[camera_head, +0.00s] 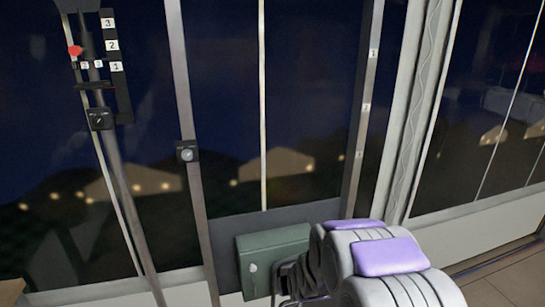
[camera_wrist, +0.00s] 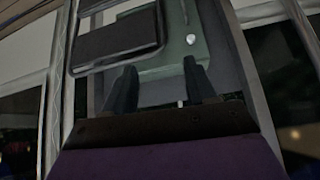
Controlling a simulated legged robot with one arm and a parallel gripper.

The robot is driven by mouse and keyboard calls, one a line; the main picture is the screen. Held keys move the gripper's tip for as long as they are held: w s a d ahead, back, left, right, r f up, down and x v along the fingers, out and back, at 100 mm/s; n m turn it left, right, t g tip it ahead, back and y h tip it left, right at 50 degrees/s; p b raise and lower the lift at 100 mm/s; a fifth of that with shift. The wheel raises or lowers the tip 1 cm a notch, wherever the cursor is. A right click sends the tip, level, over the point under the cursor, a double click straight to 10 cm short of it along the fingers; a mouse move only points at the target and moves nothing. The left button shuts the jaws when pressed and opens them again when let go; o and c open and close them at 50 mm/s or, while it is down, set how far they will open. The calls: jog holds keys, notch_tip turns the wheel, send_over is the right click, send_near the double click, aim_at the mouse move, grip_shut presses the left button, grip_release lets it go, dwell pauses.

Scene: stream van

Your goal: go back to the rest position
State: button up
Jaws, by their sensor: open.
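My gripper (camera_wrist: 159,74) is open, with its two dark fingers spread apart and nothing visible between them in the wrist view. In that view the fingers overlap a grey-green box (camera_wrist: 150,74), which has a small pale knob (camera_wrist: 191,39). In the head view my white and purple arm comes in from the lower right and reaches toward the same box (camera_head: 270,244). The gripper's end is mostly hidden by the arm there. I cannot tell whether the fingers touch the box.
Metal posts (camera_head: 190,130) frame dark windows. A black numbered strip (camera_head: 114,62) and a red knob (camera_head: 75,51) sit upper left. A black-mounted round knob (camera_head: 187,153) is on a post. A dark flat panel (camera_wrist: 117,35) lies near the fingers. Floor (camera_head: 500,285) shows lower right.

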jog(key=s+d+r+g, duration=0.2)
jog(key=s+r, duration=0.3)
jog(key=s, duration=0.8)
jog(key=s+d+r+m+g+h, duration=0.1)
jog(key=s+d+r+g, duration=0.2)
jog(key=s, duration=1.1)
jog(key=s+d+r+g, duration=0.3)
jog(key=s+r, duration=0.4)
jog(key=s, duration=0.6)
jog(key=shift+s+d+m+g, duration=0.15)
jog(key=shift+m+g, duration=0.25)
jog(key=shift+r, duration=0.1)
jog(key=shift+c, duration=0.2)
